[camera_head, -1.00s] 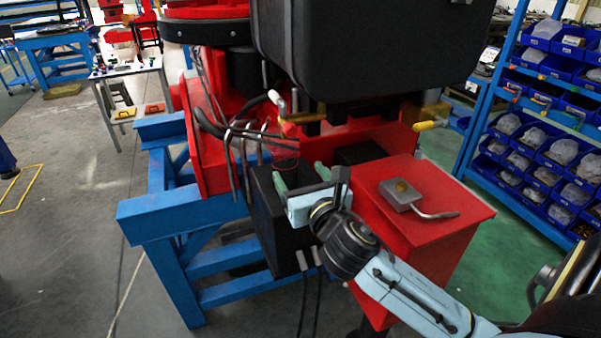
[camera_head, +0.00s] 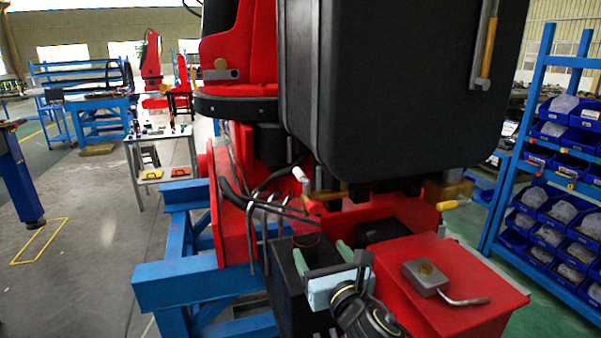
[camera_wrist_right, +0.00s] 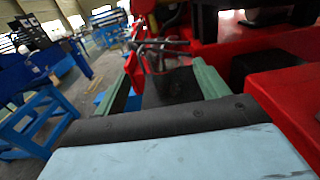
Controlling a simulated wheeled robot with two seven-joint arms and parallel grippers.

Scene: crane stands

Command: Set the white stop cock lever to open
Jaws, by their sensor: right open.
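The white stop cock lever (camera_head: 300,175) is a small white handle. It sticks up at the left end of a brass fitting, under the large black cabinet on the red crane stand. My right gripper (camera_head: 322,256) is open and empty, with its two green fingers pointing toward the stand. It is below the lever and clearly apart from it, over a black box. In the right wrist view the open fingers (camera_wrist_right: 163,82) show nothing between them but the dark box and hoses beyond. I cannot make out the white lever there. My left gripper is not seen.
A yellow lever (camera_head: 454,204) is at the fitting's right end. Bent hoses and metal rods (camera_head: 262,215) stand left of my gripper. A red box (camera_head: 450,310) with a grey block (camera_head: 425,278) and bent handle is to the right. The black cabinet (camera_head: 400,90) overhangs the levers.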

